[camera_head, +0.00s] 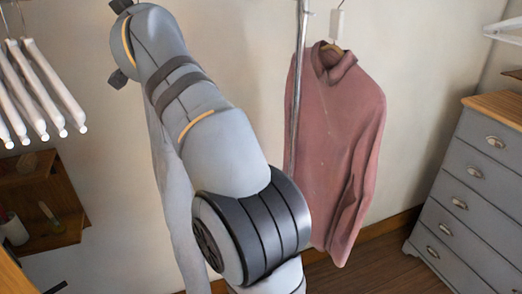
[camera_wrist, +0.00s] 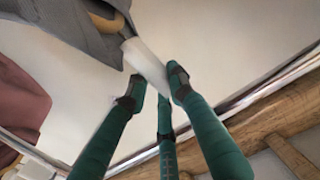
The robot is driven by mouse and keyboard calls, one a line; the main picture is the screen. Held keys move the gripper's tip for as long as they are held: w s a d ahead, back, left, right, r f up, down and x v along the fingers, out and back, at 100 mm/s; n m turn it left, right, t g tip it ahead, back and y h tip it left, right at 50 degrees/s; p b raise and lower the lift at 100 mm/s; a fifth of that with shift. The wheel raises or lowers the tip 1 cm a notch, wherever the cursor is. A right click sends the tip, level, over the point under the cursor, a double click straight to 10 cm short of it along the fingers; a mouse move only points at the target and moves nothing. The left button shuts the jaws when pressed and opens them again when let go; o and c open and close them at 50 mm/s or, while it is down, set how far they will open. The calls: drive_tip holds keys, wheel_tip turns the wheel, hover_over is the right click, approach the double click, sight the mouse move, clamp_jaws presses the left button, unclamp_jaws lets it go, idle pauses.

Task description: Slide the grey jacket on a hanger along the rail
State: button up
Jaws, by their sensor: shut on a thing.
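The grey jacket (camera_wrist: 68,28) hangs at the upper left of the wrist view, with a bit of its wooden hanger (camera_wrist: 104,22) at the collar. A white block (camera_wrist: 146,62) extends from that hanger. My gripper (camera_wrist: 157,84) has its green fingers shut on this white block. The rail (camera_wrist: 255,95) runs diagonally beyond the fingers. In the head view, part of the grey jacket (camera_head: 172,190) shows left of my arm, which hides the rest. My gripper and the jacket's hanger cannot be made out there.
A pink shirt (camera_head: 340,130) hangs to the right, by a vertical metal pole (camera_head: 297,100). Several white hangers (camera_head: 38,85) hang at the left above a wooden shelf (camera_head: 50,210). A grey dresser (camera_head: 475,195) stands at the right. A wooden beam (camera_wrist: 270,115) lies beyond the rail.

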idle(0.4)
drive_tip(key=o, duration=1)
drive_tip(key=shift+s, duration=0.1)
drive_tip(key=shift+o, duration=0.2)
drive_tip(key=shift+f, duration=0.25)
drive_tip(key=shift+c, duration=0.2)
drive_tip(key=shift+r, duration=0.15)
drive_tip(key=shift+c, duration=1.4)
